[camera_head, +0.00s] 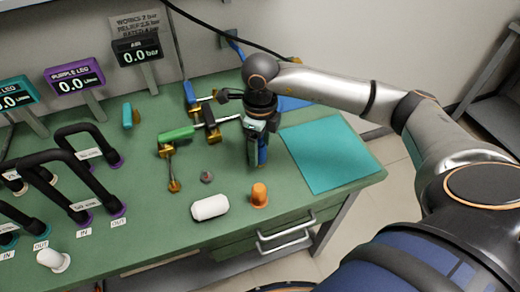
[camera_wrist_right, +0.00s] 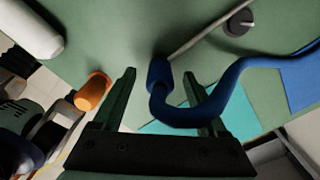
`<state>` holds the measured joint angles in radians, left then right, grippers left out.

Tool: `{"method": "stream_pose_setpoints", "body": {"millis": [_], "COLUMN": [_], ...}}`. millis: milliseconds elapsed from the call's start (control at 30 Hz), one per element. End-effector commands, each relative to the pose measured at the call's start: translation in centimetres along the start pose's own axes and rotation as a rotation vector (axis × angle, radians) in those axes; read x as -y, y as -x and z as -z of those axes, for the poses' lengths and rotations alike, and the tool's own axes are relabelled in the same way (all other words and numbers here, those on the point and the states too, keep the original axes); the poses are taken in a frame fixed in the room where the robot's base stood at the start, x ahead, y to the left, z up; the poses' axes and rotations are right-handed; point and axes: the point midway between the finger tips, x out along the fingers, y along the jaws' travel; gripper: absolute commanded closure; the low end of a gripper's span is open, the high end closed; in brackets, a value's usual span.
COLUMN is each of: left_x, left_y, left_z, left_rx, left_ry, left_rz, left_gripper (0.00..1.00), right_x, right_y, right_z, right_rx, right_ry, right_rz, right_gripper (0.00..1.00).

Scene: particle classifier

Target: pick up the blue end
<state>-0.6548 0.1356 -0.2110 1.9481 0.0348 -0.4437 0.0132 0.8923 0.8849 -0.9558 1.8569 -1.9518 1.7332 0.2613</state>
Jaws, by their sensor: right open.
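The blue end (camera_wrist_right: 158,73) is the thick tip of a curved blue tube (camera_wrist_right: 190,117) in the right wrist view. A thin pale rod runs up from this tip. My right gripper (camera_wrist_right: 159,76) is open, with one finger on each side of the blue end in the picture. I cannot tell whether they touch it. In the head view my right gripper (camera_head: 256,163) points down over the green table, and a bit of blue (camera_head: 262,153) shows at its fingers. It hides most of the blue end there. My left gripper is not in view.
A teal mat (camera_head: 327,152) lies right of the gripper. An orange piece (camera_head: 260,195) and a white cylinder (camera_head: 210,207) stand or lie in front. A green-handled valve assembly (camera_head: 177,134) is to the left. Black hoses (camera_head: 75,170) fill the table's left side.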

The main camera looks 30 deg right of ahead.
Motion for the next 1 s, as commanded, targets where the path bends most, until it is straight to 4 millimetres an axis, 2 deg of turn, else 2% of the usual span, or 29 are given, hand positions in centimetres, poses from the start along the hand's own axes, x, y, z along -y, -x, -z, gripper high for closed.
{"method": "stream_pose_setpoints", "body": {"millis": [67,700,1000], "left_x": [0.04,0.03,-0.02], "left_y": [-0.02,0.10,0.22], "left_z": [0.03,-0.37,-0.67], "left_rx": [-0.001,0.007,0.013], "left_ry": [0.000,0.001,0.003], "left_rz": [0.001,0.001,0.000], "left_gripper": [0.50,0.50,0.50], "right_x": [-0.01,-0.02,-0.01], "right_y": [0.02,0.08,0.12], "right_z": [-0.02,-0.03,-0.04], "right_rx": [0.000,0.001,0.001], "right_ry": [0.001,0.001,0.001], "right_rz": [0.000,0.000,0.000], "right_gripper": [0.27,0.99,1.00]}}
